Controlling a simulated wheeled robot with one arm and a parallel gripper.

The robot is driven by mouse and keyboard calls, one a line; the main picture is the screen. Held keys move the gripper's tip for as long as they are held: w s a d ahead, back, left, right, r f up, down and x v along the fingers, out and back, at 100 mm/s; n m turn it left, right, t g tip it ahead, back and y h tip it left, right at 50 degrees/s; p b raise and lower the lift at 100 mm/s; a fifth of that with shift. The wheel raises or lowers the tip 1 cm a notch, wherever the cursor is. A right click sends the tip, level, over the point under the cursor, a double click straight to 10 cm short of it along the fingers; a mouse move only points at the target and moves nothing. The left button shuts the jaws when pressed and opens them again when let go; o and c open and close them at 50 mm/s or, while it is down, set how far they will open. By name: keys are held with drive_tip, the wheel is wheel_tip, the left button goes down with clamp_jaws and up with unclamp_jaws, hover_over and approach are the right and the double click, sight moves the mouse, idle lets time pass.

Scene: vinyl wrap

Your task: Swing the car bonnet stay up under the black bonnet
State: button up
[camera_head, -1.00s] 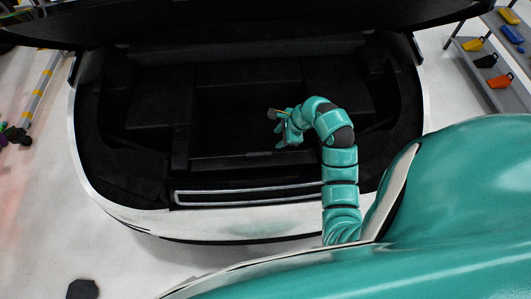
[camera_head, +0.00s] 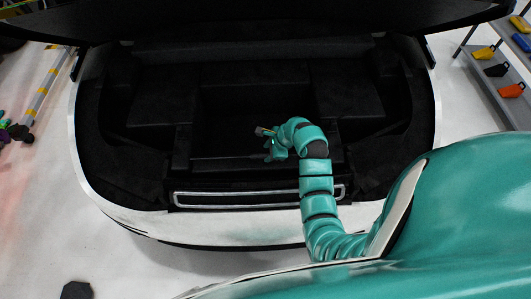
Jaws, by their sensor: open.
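The black bonnet (camera_head: 250,22) is raised over the open front bay of the white car, across the top of the view. A long, narrow light-grey loop (camera_head: 250,206) lies along the bay's front edge, low and flat; it looks like the stay, but I cannot be sure. My gripper (camera_head: 265,144) is over the dark middle of the bay, behind and above the loop and apart from it. It is open and points left. I see nothing held in it, though the fingers are small in the picture.
The white front rim (camera_head: 150,222) of the car lies under my arm. A grey shelf rack with yellow, black and orange bins (camera_head: 510,90) stands at the right. A striped yellow-and-grey pole (camera_head: 42,88) is at the left. A dark block (camera_head: 76,290) lies on the pale floor.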

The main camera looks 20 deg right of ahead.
sight(264, 155)
drive_tip(key=shift+p+x, duration=0.45)
drive_tip(key=shift+x, duration=1.15)
drive_tip(key=shift+c, duration=0.2)
clamp_jaws()
